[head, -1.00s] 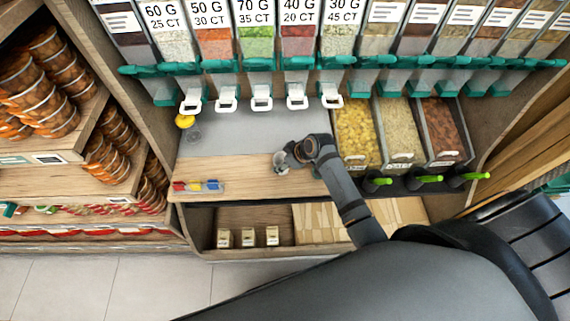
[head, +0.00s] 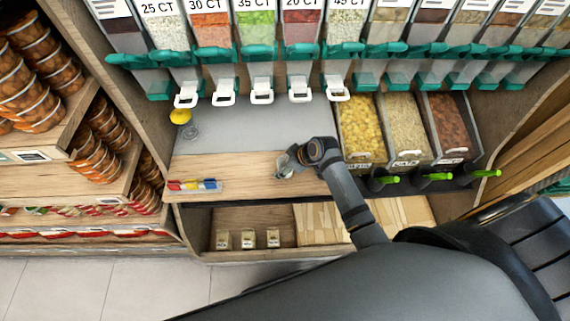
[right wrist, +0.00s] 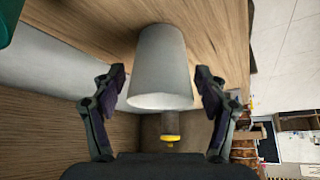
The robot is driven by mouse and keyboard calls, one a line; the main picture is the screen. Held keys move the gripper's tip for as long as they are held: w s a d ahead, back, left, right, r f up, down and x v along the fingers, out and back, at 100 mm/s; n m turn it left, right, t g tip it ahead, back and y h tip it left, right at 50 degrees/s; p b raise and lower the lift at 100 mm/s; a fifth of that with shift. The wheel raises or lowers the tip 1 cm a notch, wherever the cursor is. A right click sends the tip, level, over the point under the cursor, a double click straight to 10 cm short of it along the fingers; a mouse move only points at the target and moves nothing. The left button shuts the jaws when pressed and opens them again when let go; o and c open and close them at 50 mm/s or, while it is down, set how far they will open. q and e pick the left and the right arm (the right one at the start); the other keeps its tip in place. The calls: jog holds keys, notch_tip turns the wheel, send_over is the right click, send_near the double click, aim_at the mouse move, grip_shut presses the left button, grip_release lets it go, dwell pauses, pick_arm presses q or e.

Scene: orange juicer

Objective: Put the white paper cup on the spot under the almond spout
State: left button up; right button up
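The white paper cup (right wrist: 160,65) fills the middle of the right wrist view, its wide rim facing the bottom of that picture. My right gripper (right wrist: 160,85) is open, with one finger on each side of the cup. A narrow gap shows between each finger and the cup wall. In the head view the cup (head: 285,168) is small and partly hidden by the right gripper (head: 288,160), over the wooden counter (head: 240,172). Several white spout handles (head: 262,96) hang in a row under the dispensers. I cannot read which one is almond. My left gripper is not in view.
The grey strip (head: 260,130) under the spouts is mostly clear. A yellow round thing (head: 180,116) and a clear round thing (head: 190,132) are at its left end. Coloured pieces (head: 195,185) lie at the counter's left front. Open bins (head: 362,130) stand to the right.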

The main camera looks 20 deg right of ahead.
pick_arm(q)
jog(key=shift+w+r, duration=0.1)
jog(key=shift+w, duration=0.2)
pick_arm(e)
jog(key=shift+r, duration=0.1)
